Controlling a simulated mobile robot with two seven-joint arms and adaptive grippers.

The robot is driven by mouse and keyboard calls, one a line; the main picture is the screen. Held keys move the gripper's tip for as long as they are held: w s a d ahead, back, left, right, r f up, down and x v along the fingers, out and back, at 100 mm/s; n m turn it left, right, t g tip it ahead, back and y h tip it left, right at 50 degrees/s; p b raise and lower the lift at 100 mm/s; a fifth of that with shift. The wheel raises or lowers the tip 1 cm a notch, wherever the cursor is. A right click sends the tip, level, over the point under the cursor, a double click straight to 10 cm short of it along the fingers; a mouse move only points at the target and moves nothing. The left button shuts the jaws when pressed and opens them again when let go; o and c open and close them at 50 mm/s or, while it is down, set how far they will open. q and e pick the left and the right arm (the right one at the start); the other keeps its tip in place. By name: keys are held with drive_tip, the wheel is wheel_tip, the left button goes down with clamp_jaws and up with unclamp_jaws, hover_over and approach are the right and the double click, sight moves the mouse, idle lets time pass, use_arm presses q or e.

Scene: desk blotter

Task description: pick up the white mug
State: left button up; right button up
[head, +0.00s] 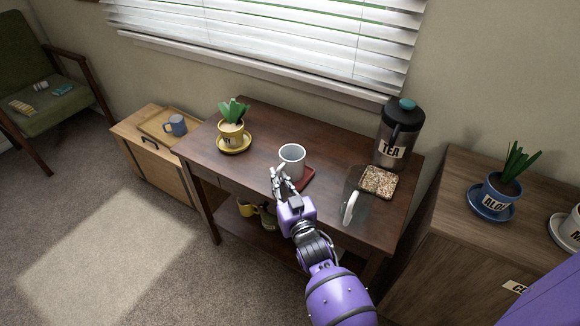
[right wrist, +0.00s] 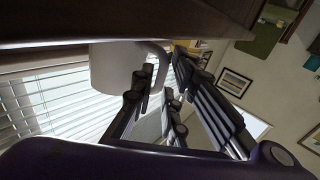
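The white mug (head: 292,158) stands upright on the dark wooden desk, at the back edge of a dark red mat (head: 306,179). In the right wrist view the mug (right wrist: 112,68) shows upside down, its handle (right wrist: 158,58) toward my fingers. My right gripper (head: 281,177) is just in front of the mug. In the right wrist view its fingers (right wrist: 166,72) are apart, with the handle's end near the gap between the tips. I cannot tell whether they touch it. My left gripper is not in view.
On the desk (head: 255,178) are a yellow potted plant (head: 232,131) to the left, a black TEA canister (head: 396,135) and a tray of crumbly food (head: 379,182) to the right, and a clear container with a white handle (head: 349,207) near the front right.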

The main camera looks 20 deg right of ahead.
drive_tip(key=shift+w, duration=1.05)
clamp_jaws()
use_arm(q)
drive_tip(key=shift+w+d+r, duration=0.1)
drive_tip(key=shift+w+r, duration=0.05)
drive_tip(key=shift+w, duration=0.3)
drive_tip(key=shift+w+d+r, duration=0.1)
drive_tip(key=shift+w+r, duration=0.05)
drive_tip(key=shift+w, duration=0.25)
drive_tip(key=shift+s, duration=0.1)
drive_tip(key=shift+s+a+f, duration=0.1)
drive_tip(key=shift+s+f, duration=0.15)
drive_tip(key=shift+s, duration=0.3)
use_arm(e)
drive_tip(key=shift+r, duration=0.15)
